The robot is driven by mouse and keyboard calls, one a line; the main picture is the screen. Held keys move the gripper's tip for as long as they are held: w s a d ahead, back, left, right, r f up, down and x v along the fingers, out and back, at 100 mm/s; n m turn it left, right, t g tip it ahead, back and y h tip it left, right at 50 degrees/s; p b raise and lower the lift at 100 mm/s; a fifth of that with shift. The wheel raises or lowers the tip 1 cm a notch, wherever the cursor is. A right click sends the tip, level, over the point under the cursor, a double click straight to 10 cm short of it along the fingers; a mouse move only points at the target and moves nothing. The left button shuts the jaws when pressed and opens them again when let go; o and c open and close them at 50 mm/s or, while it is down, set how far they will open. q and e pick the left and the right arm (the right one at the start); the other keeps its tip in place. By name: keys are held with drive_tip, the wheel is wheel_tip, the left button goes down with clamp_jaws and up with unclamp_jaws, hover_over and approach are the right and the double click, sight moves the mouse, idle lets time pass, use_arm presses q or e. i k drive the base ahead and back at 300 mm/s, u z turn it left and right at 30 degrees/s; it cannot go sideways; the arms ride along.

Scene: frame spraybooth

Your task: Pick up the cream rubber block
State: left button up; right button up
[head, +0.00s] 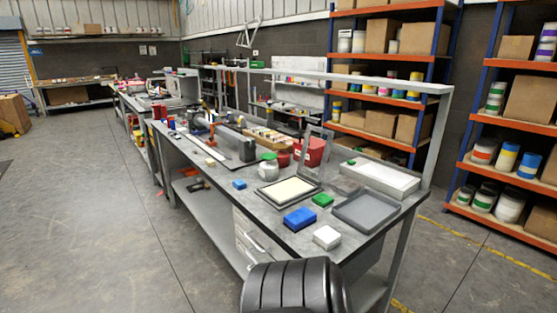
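A small cream block (210,162) lies on the grey workbench (237,171), left of a blue block (239,184). A larger off-white block (327,237) lies at the bench's near end, to the right of a larger blue block (300,219). I cannot tell from this view which of the two pale blocks is the rubber one. Both lie apart from other things. Neither of my grippers is in view.

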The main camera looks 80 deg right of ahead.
sight(210, 162)
drive_tip(key=z, duration=1.15)
drive_tip(key=i, duration=3.05)
drive_tip(key=z, duration=3.3)
